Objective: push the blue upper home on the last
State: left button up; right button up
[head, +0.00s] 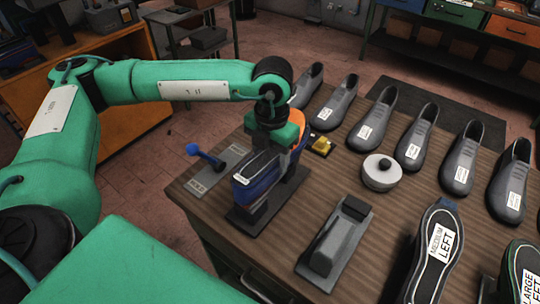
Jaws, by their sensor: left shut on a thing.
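The blue upper (252,187) is on a dark last and stand (259,214) near the table's left edge, with a white label on its side. An orange part shows at its back right. My left gripper (273,142) comes down over the upper from above, shut, its fingers largely hidden behind the wrist and the upper. How far the upper sits down on the last cannot be made out. My right gripper is not in the view.
Several grey labelled shoe forms (372,117) stand along the back. A round white pot (380,172), a yellow block (321,145), a blue-handled tool (206,157) and an empty grey stand (337,243) are nearby. Labelled soles (436,251) lie at the front right.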

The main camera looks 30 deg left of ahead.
pick_arm(q)
jog(key=shift+f, duration=0.1)
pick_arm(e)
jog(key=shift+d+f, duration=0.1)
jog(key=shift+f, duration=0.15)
pick_arm(q)
jog(key=o, duration=1.4)
jog(key=shift+d, duration=0.1)
jog(key=shift+c, duration=0.2)
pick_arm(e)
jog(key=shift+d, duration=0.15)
pick_arm(q)
notch_tip(320, 180, up, 5)
jog(key=shift+w+r+b, duration=0.1)
jog(key=shift+w+b, duration=0.05)
jog(key=shift+b, duration=0.65)
notch_tip(320, 180, up, 8)
jog(key=b, duration=0.1)
jog(key=shift+r, duration=0.25)
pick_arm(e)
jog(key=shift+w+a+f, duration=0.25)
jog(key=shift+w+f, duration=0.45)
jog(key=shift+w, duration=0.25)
